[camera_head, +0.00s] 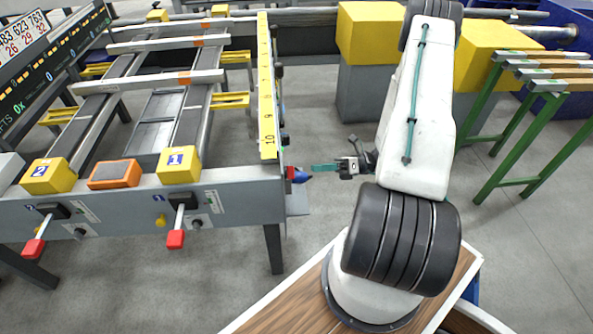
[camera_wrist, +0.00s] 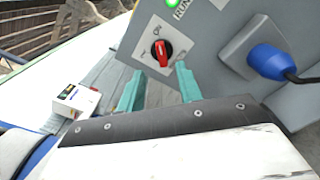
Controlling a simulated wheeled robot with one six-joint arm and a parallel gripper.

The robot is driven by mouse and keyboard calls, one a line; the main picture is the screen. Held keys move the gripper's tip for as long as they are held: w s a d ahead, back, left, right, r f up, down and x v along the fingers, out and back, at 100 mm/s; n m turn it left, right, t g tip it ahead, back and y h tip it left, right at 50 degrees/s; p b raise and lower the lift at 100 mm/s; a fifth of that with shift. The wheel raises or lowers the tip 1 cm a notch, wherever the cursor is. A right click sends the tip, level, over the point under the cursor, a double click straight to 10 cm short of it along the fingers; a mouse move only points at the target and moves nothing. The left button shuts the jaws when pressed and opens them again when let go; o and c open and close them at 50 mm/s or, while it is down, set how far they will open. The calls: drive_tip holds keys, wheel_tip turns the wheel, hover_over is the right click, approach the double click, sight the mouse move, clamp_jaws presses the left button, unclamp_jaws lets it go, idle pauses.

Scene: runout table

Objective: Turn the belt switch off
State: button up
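The belt switch, a red rotary knob (camera_wrist: 161,52) on a dark round base, sits on a grey panel (camera_wrist: 205,45) in the wrist view. Small lettering surrounds it, with what looks like ON above; its exact setting is hard to tell. A green lamp (camera_wrist: 172,3) marked RUN shows above it, cut by the top edge. My gripper (camera_wrist: 160,71) is open and empty, its two teal fingers apart, below and in front of the knob, without visible contact. In the head view my gripper (camera_head: 313,168) points left toward the table's end, where a small red part (camera_head: 290,173) shows edge-on.
A blue plug (camera_wrist: 268,61) with a dark cable sticks out right of the switch. Red-handled levers (camera_head: 175,239) hang on the table's front. A yellow ruler (camera_head: 266,90) runs along its right side. Green trestles (camera_head: 490,130) stand right; open floor lies between.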

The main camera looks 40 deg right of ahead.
sight(289, 172)
drive_tip(key=x, duration=0.7)
drive_tip(key=shift+w+a, duration=0.2)
drive_tip(key=shift+a, duration=0.05)
drive_tip(key=shift+f, duration=0.1)
clamp_jaws()
